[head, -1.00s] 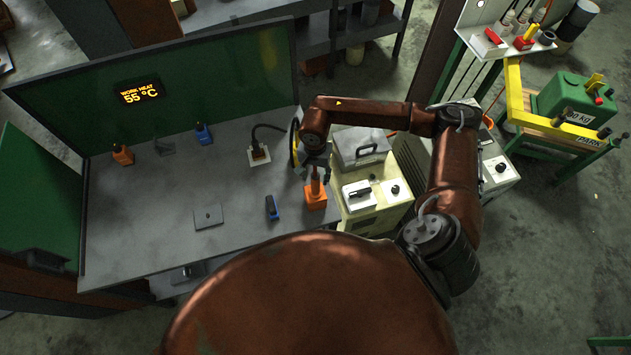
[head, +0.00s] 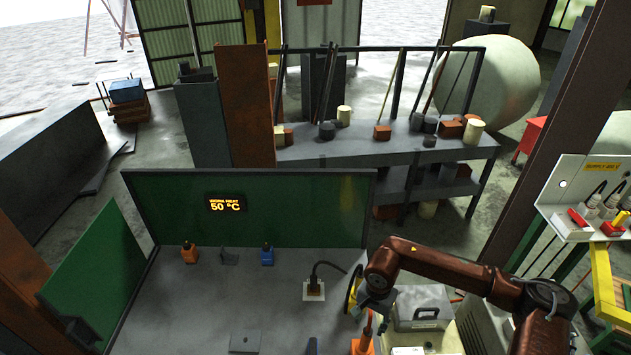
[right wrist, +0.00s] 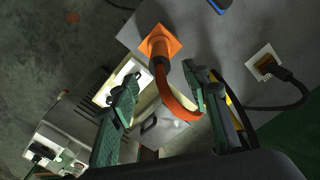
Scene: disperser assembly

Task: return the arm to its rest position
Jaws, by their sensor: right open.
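My right arm (head: 455,270) reaches in from the right in the head view, and its gripper (head: 376,308) is over the right edge of the grey workbench. In the right wrist view the gripper (right wrist: 160,98) has its two green fingers apart. The same orange item (head: 363,342) stands at the bench's right edge in the head view, just below the gripper. I cannot tell whether the fingers touch it. My left gripper is not in view.
The workbench (head: 200,315) has a green back panel (head: 300,205) with a display reading 50 °C. On it are an orange bottle (head: 189,253), a blue bottle (head: 267,254) and a socket with a black cable (head: 314,290). A grey toolbox (head: 418,308) stands to the right.

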